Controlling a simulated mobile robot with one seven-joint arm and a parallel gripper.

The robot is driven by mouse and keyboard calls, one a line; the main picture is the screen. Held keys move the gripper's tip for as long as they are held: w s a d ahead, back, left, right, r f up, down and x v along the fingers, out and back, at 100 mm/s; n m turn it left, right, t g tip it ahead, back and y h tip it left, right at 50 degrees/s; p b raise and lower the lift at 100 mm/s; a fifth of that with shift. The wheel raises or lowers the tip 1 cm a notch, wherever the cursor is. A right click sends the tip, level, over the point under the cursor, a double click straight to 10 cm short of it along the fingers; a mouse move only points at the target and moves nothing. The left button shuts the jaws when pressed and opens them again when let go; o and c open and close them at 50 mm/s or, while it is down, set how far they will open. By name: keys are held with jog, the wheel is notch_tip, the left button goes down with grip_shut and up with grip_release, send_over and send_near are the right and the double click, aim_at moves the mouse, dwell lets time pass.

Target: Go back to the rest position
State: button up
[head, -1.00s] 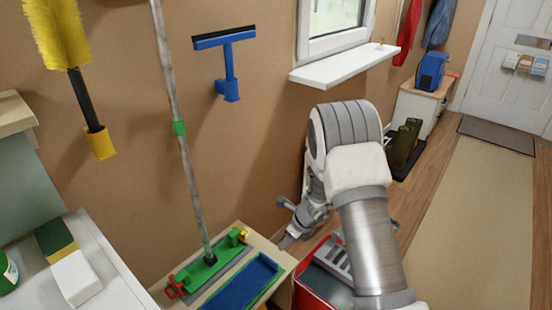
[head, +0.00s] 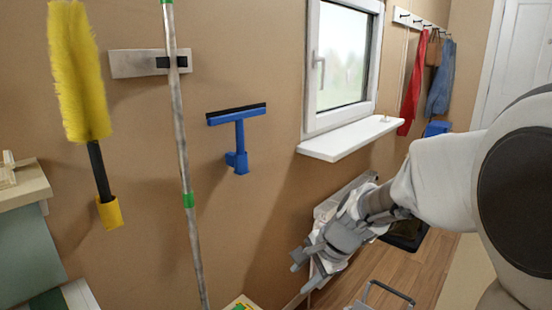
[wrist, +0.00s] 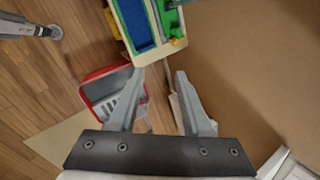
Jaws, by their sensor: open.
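My gripper (head: 303,270) is in the lower middle of the head view, in front of the brown wall and below the window sill. It points down and to the left, and my arm reaches to it from the right edge. In the wrist view my gripper (wrist: 160,72) shows two grey fingers spread apart with nothing between them. The fingers appear clear of the things below.
A blue squeegee (head: 238,140), a mop pole (head: 187,180) and a yellow duster (head: 80,75) are along the wall. A white sill (head: 350,138) juts out. The wrist view shows a red bucket (wrist: 97,75) and a blue tray (wrist: 135,22) below.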

jog(key=s+d+r+n+t+h, duration=0.1)
jog(key=s+d+r+n, duration=0.25)
jog(key=s, duration=0.35)
jog(key=s+d+r+n+h, duration=0.2)
jog(key=s+r+n, duration=0.1)
jog(key=s+n, duration=0.25)
jog(key=s+d+r+n+t+h, duration=0.1)
jog(key=s+d+r+n, duration=0.15)
jog(key=s, duration=0.55)
notch_tip(320, 180, up, 17)
jog(key=n+p, duration=0.1)
jog(key=p, duration=1.5)
jog(key=shift+p, duration=0.3)
jog(key=shift+w, duration=0.1)
